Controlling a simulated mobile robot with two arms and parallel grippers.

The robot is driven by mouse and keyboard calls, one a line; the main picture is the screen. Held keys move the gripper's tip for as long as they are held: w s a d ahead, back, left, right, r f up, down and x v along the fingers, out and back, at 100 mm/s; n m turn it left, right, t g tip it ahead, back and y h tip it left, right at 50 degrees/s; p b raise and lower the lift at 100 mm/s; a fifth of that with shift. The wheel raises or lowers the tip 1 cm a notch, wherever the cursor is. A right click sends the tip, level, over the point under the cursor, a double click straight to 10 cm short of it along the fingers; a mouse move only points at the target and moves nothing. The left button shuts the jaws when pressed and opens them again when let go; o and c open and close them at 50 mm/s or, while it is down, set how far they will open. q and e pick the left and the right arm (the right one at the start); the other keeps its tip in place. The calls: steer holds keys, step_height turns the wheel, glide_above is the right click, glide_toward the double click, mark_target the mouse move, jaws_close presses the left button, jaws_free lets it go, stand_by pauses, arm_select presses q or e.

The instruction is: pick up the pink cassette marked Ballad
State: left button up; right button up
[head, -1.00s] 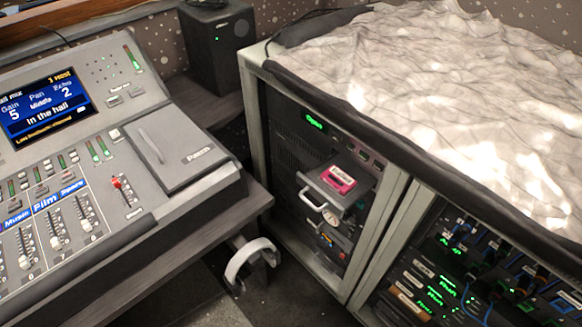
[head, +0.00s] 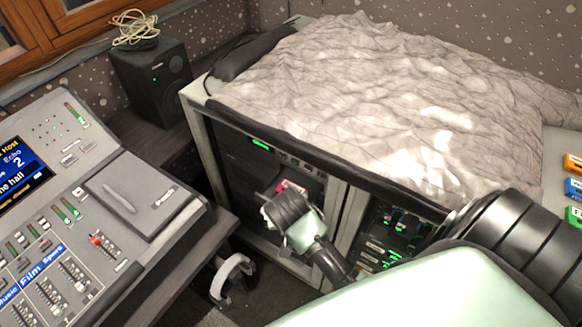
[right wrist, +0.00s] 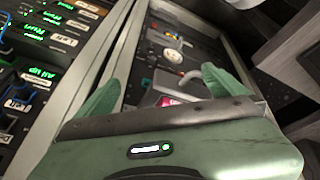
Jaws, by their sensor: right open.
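The pink cassette (head: 289,186) lies on a pulled-out tray in the rack cabinet; in the head view my right wrist partly covers it. In the right wrist view only a small part of the cassette (right wrist: 169,101) shows above my gripper's body, and its marking cannot be read. My right gripper (right wrist: 160,85) is open, its two pale green fingers spread on either side of the cassette's direction, with nothing held. In the head view its fingertips are hidden behind the wrist. My left gripper is not in view.
The rack cabinet's (head: 338,190) pale frame borders the tray. A crumpled grey cloth (head: 390,95) covers its top. A speaker (head: 152,75) stands behind. Coloured cases (head: 574,188) lie at far right.

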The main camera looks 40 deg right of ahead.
mark_target(290, 189)
steer(key=w+r+m, duration=0.1)
steer(key=w+m, duration=0.1)
steer(key=w, duration=0.1)
steer(key=w+d+r+m+h, duration=0.1)
steer(key=w+m, duration=0.1)
steer(key=w, duration=0.1)
steer(key=w+d+r+m+h, duration=0.1)
steer(key=w+m, duration=0.1)
steer(key=w, duration=0.2)
steer(key=shift+w+d+r+m+g, duration=0.1)
steer(key=shift+d+r+m+g, duration=0.15)
steer(key=shift+m+g, duration=0.15)
steer(key=shift+w+d+f, duration=0.2)
steer(key=p+x, duration=0.1)
steer(key=x, duration=0.5)
steer(key=shift+d, duration=0.1)
steer(key=shift+d+f, duration=0.15)
steer(key=shift+f, duration=0.3)
steer(key=c, duration=1.4)
steer(key=shift+d+r+p, duration=0.1)
steer(key=shift+r+p, duration=0.05)
steer(key=shift+p, duration=0.25)
